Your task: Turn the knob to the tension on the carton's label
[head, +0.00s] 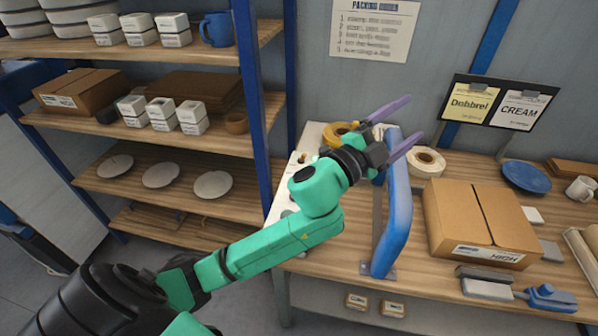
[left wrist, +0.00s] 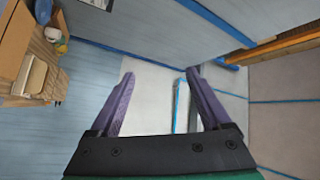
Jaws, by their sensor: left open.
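A brown carton (head: 470,215) sits on the bench at the right, with a white label (head: 487,255) on its front side that appears to read HIGH. A white panel (head: 281,205) with small dark round marks stands at the bench's left end. My left arm hides much of it, and I cannot make out a knob or its setting. My left gripper (head: 414,117) is open and empty, raised above the bench near the top of a blue upright frame (head: 397,215). Its spread purple fingers also show in the left wrist view (left wrist: 160,88), with nothing between them. My right gripper is out of view.
Shelves (head: 190,138) at the left hold boxes, cups and plates. Tape rolls (head: 428,161), a blue plate (head: 526,175), a mug (head: 581,188) and a blue-handled tool (head: 546,296) lie on the bench. Signs (head: 498,103) hang behind.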

